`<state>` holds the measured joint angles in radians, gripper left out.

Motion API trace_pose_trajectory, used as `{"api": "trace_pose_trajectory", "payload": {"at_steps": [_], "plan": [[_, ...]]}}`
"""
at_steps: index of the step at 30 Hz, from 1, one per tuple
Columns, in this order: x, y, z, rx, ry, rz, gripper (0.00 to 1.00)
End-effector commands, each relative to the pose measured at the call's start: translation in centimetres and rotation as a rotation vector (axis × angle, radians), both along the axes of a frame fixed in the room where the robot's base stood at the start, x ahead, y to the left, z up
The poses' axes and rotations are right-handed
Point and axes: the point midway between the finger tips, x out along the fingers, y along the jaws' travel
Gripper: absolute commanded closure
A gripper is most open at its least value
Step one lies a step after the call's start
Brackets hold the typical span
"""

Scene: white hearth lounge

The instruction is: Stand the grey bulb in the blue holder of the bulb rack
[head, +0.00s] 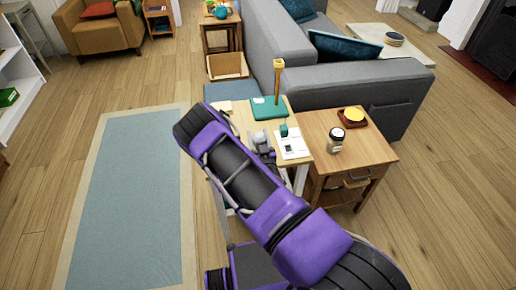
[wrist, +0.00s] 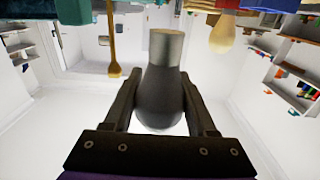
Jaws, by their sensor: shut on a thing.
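My gripper (wrist: 160,95) is shut on the grey bulb (wrist: 162,92), with one dark finger on each side of its round body. The wrist view is upside down, so the bulb's pale metal cap, at the picture's top, points down toward the table. A beige bulb (wrist: 222,37) shows right of the held bulb, joined to a reddish piece (wrist: 227,12). A blue piece (wrist: 258,5) shows beside it at the top edge. These may be parts of the bulb rack; I cannot tell which holder is which.
A teal block (head: 262,110) bears an upright golden stick (head: 279,78) on the light table. White paper (head: 291,147) and a small green item (head: 284,130) lie near my gripper. A jar (head: 337,141) and a wooden dish (head: 345,122) stand on the side table; a grey sofa is behind.

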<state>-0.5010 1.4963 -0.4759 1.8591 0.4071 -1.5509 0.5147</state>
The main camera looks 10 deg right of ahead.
Motion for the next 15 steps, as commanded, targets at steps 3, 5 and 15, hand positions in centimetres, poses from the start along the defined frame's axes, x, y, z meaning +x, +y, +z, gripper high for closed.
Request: {"api": "trace_pose_trajectory", "payload": {"at_steps": [3, 5, 15], "plan": [[0.0, 0.0, -1.1, 0.0, -0.001, 0.0, 0.97], [0.0, 0.0, -1.5, 0.0, -0.002, 0.0, 0.97], [0.0, 0.0, -4.9, 0.0, -0.002, 0.0, 0.97]]}}
